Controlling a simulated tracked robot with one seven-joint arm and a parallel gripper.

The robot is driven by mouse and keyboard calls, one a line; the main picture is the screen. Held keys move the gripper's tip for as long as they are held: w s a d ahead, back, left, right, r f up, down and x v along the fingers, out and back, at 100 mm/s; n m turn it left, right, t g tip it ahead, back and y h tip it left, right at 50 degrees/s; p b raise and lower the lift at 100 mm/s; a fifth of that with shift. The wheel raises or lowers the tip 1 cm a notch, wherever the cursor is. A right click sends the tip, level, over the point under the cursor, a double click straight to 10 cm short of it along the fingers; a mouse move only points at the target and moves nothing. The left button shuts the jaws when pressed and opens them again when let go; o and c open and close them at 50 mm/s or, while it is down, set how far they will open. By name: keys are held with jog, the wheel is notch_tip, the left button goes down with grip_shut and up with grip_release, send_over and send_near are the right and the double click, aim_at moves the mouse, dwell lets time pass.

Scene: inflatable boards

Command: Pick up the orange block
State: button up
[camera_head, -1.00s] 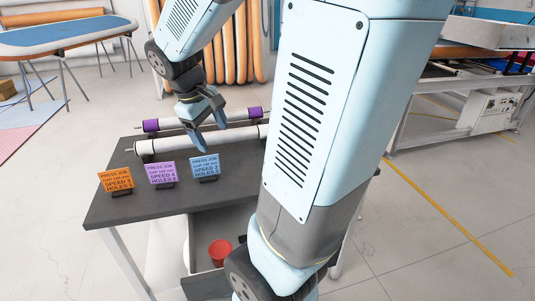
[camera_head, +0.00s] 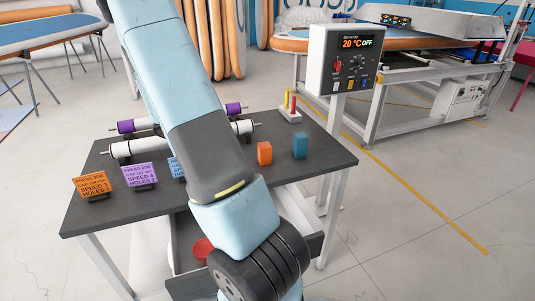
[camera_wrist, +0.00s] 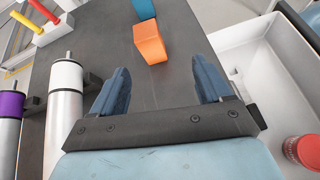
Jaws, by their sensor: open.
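The orange block (camera_head: 265,153) stands on the dark grey table (camera_head: 335,152), to the left of a blue block (camera_head: 300,145). In the wrist view the orange block (camera_wrist: 149,42) lies ahead of my gripper (camera_wrist: 162,80), roughly midway between its lines of reach, with the blue block (camera_wrist: 146,9) just beyond it. My gripper is open, its two blue fingers apart with bare table between them. It is not touching the orange block. In the head view my arm hides the gripper.
White rollers (camera_head: 150,145) lie on the table's left side. Job cards (camera_head: 92,186) stand at the front left. A holder with red and yellow sticks (camera_head: 290,108) is at the back. A control box (camera_head: 347,57) stands behind. A white bin holds a red container (camera_wrist: 304,151).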

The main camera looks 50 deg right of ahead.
aim_at(269, 150)
jog(key=d+f, duration=0.1)
jog(key=d+f+n+h, duration=0.1)
jog(key=shift+w+d+f+n+g, duration=0.2)
jog(key=shift+d+f+n+g, duration=0.1)
jog(key=shift+d+f, duration=0.1)
jog(key=x, duration=1.3)
jog(key=shift+s+d+r, duration=0.25)
jog(key=shift+d, duration=0.05)
jog(key=c, duration=1.1)
jog(key=shift+c, duration=0.2)
